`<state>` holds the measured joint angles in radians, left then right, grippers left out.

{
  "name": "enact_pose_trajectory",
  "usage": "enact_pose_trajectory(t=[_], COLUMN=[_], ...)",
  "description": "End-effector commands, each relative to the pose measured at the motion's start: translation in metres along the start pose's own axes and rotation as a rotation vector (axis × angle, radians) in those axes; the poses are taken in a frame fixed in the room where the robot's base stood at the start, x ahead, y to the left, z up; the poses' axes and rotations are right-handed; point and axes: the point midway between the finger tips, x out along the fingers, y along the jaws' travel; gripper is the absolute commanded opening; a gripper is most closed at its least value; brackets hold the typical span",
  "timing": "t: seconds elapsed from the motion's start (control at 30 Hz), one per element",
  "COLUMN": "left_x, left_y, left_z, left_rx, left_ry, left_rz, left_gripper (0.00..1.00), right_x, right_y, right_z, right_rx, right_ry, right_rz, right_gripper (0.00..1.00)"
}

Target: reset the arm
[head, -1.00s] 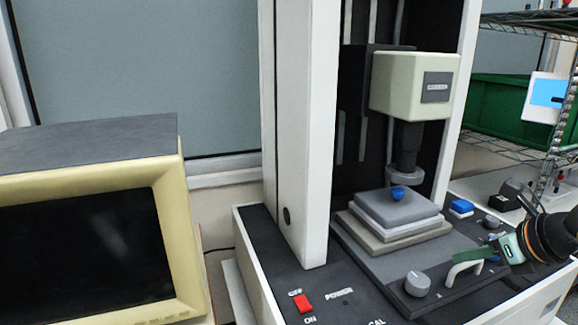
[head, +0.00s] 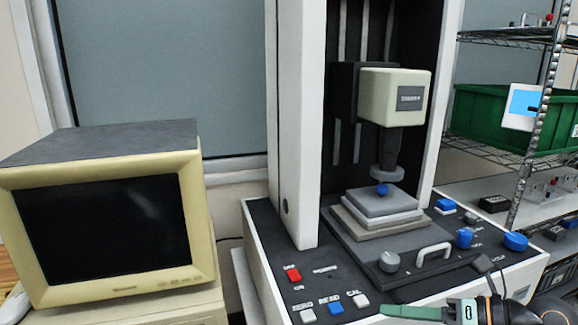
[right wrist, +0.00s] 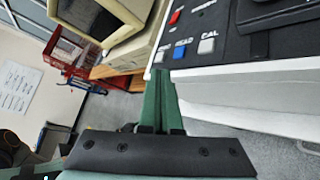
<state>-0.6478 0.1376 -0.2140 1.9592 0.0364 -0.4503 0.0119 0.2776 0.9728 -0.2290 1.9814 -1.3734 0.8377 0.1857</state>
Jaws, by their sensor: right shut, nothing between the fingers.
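My right gripper (head: 384,310) comes in at the bottom right of the head view, with its green fingers pointing left. The fingers are together with nothing between them. They are near the front edge of the measuring machine (head: 478,287), close to the CAL button (head: 355,298). In the right wrist view the shut fingers (right wrist: 162,74) point up the picture, just below the machine's front corner.
The machine's panel carries a red switch (head: 293,275), a blue READ button (head: 330,303), a grey knob (head: 389,262) and a white handle (head: 433,252). A monitor (head: 105,228) stands left. A wire shelf with a green bin (head: 488,118) stands right. Floor (right wrist: 235,130) shows in front.

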Motion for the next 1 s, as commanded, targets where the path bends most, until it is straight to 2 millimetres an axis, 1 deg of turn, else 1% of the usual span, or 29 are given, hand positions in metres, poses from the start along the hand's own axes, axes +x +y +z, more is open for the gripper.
enact_pose_trajectory(t=[0.03, 0.07, 0.1, 0.17, 0.2, 0.27, 0.3, 0.33, 0.37, 0.4, 0.47, 0.5, 0.57, 0.6, 0.7, 0.8, 0.9, 1.0], left_x=[-0.007, -0.009, -0.012, -0.016, -0.019, -0.023, -0.027, -0.029, -0.032, -0.035, -0.039, -0.041, -0.043, -0.044, -0.046, -0.047, -0.048, -0.048], left_y=[0.000, 0.000, 0.000, -0.001, -0.001, -0.002, -0.002, -0.003, -0.003, -0.004, -0.006, -0.007, -0.008, -0.009, -0.009, -0.009, -0.008, -0.008], left_z=[-0.009, -0.011, -0.013, -0.015, -0.017, -0.019, -0.021, -0.021, -0.021, -0.021, -0.020, -0.020, -0.020, -0.021, -0.026, -0.028, -0.028, -0.028], left_rx=[0.000, 0.000, 0.000, -0.001, -0.001, -0.002, -0.003, -0.004, -0.005, -0.007, -0.009, -0.010, -0.010, -0.010, -0.011, -0.012, -0.012, -0.012], left_ry=[0.003, 0.003, 0.002, 0.000, -0.002, -0.003, -0.003, -0.005, -0.007, -0.012, -0.020, -0.024, -0.026, -0.025, -0.017, -0.014, -0.014, -0.014], left_rz=[-0.002, -0.003, -0.004, -0.005, -0.007, -0.010, -0.012, -0.014, -0.016, -0.019, -0.024, -0.027, -0.030, -0.031, -0.032, -0.033, -0.033, -0.033], left_gripper=[0.50, 0.50, 0.50, 0.50, 0.50, 0.50, 0.50, 0.50, 0.50, 0.50, 0.50, 0.50, 0.50, 0.50, 0.50, 0.50, 0.50, 0.50], right_x=[0.012, 0.017, 0.021, 0.025, 0.026, 0.025, 0.025, 0.024, 0.024, 0.023, 0.022, 0.022, 0.022, 0.022, 0.022, 0.023, 0.023, 0.023], right_y=[0.015, 0.021, 0.026, 0.024, 0.017, -0.001, -0.017, -0.031, -0.045, -0.065, -0.089, -0.102, -0.114, -0.118, -0.121, -0.119, -0.117, -0.117], right_z=[-0.008, -0.010, -0.012, -0.013, -0.015, -0.023, -0.033, -0.044, -0.057, -0.080, -0.119, -0.146, -0.185, -0.210, -0.260, -0.291, -0.306, -0.306], right_rx=[0.149, 0.241, 0.376, 0.593, 0.747, 0.984, 1.147, 1.272, 1.397, 1.565, 1.795, 1.928, 2.099, 2.198, 2.390, 2.505, 2.557, 2.560], right_ry=[-0.047, -0.084, -0.142, -0.240, -0.311, -0.423, -0.500, -0.557, -0.615, -0.691, -0.789, -0.842, -0.906, -0.939, -0.996, -1.023, -1.034, -1.034], right_rz=[0.117, 0.181, 0.259, 0.352, 0.397, 0.437, 0.446, 0.443, 0.433, 0.405, 0.347, 0.302, 0.231, 0.185, 0.083, 0.015, -0.018, -0.020], right_gripper=[0.00, 0.00, 0.00, 0.00, 0.00, 0.00, 0.00, 0.00, 0.00, 0.00, 0.00, 0.00, 0.00, 0.00, 0.00, 0.00, 0.00, 0.00])
